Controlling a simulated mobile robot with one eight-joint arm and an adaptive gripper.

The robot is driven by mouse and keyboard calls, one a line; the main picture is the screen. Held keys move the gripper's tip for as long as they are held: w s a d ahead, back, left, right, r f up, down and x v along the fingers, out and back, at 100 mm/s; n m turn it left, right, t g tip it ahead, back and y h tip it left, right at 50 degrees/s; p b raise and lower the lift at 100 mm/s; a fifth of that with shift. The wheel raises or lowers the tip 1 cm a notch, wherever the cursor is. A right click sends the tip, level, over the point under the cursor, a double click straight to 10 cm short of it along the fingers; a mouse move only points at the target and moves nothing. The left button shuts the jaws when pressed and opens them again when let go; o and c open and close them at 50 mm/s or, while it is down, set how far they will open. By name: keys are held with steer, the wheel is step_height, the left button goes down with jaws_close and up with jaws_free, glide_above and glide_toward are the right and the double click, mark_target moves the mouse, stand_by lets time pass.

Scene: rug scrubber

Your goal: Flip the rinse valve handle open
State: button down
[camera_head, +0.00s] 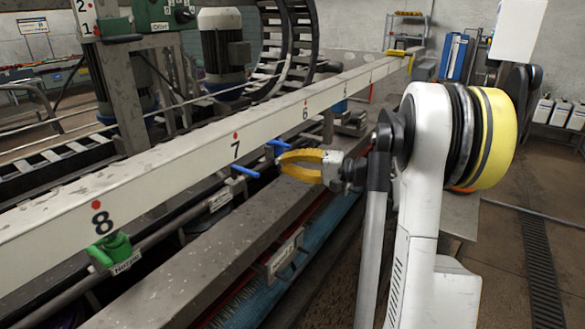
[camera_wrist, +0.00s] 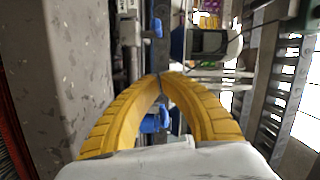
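Two blue valve handles hang beneath the long white beam near its mark 7: a nearer one (camera_head: 245,171) and a farther one (camera_head: 278,144). I cannot tell from the labels which is the rinse valve. My yellow gripper (camera_head: 281,162) is just right of and below the farther handle. In the wrist view my gripper (camera_wrist: 159,76) has its curved fingers brought together at the tips, with nothing seen held. One blue handle (camera_wrist: 151,122) shows through the gap between the fingers, and another (camera_wrist: 156,28) lies beyond the tips. Contact with either handle cannot be told.
The numbered white beam (camera_head: 180,160) runs diagonally above a pipe. A green handle (camera_head: 108,250) hangs near mark 8. A grey ledge (camera_head: 180,270) and blue brush roller (camera_head: 300,262) lie below the handles. Open floor (camera_head: 505,255) is at the right.

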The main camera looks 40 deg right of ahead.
steer(key=b+x, duration=0.1)
steer(key=x, duration=0.4)
steer(key=shift+w+a+f, duration=0.1)
steer(key=shift+w+a, duration=0.1)
steer(key=shift+a, duration=0.05)
steer(key=shift+s+a+f+b, duration=0.1)
steer(key=shift+s+a+b, duration=0.2)
steer(key=shift+a, duration=0.25)
steer(key=shift+s+a+f+b, duration=0.15)
steer(key=shift+s+a, duration=0.1)
steer(key=shift+a, duration=0.3)
steer(key=shift+s+a, duration=0.25)
steer(key=shift+a, duration=0.25)
steer(key=shift+s+a+m+t+h, duration=0.2)
steer(key=shift+m+t+h, duration=0.2)
steer(key=shift+h, duration=0.2)
steer(key=shift+s+a+m+t+h, duration=0.15)
steer(key=shift+a+m+t+h, duration=0.15)
steer(key=shift+m+h, duration=0.25)
